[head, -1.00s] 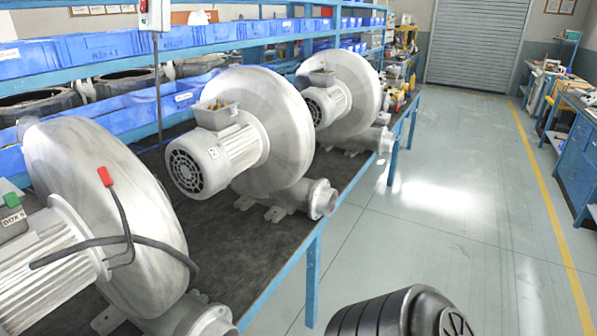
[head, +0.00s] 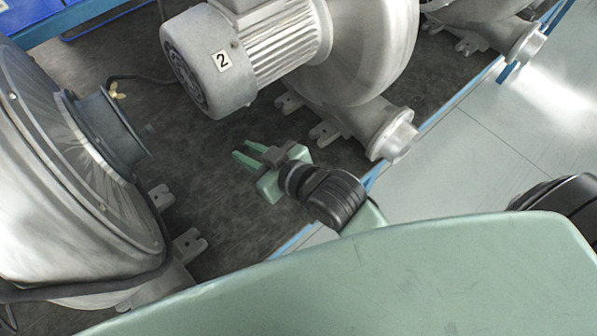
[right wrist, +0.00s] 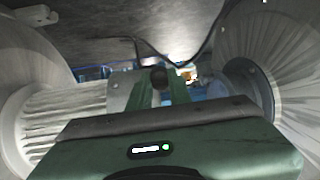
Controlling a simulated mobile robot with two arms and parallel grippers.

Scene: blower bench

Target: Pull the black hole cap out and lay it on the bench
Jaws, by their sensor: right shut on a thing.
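My right gripper (head: 244,150) has green fingers and hangs above the dark bench top, between the left blower and the blower marked 2. It points left, toward the left blower's open side. In the right wrist view the fingers (right wrist: 165,85) close around a small dark rounded thing, which looks like the black hole cap (right wrist: 159,77). In the head view the cap is too small or hidden to make out. The bench (head: 215,205) has bare dark surface under the gripper. My left gripper is not in view.
The blower marked 2 (head: 365,45) stands behind the gripper, its outlet flange (head: 397,136) near the bench edge. The left blower (head: 60,170) has a round collar (head: 108,130), a yellow fitting (head: 117,90) and foot brackets (head: 188,245). A dark cable (head: 135,80) runs behind.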

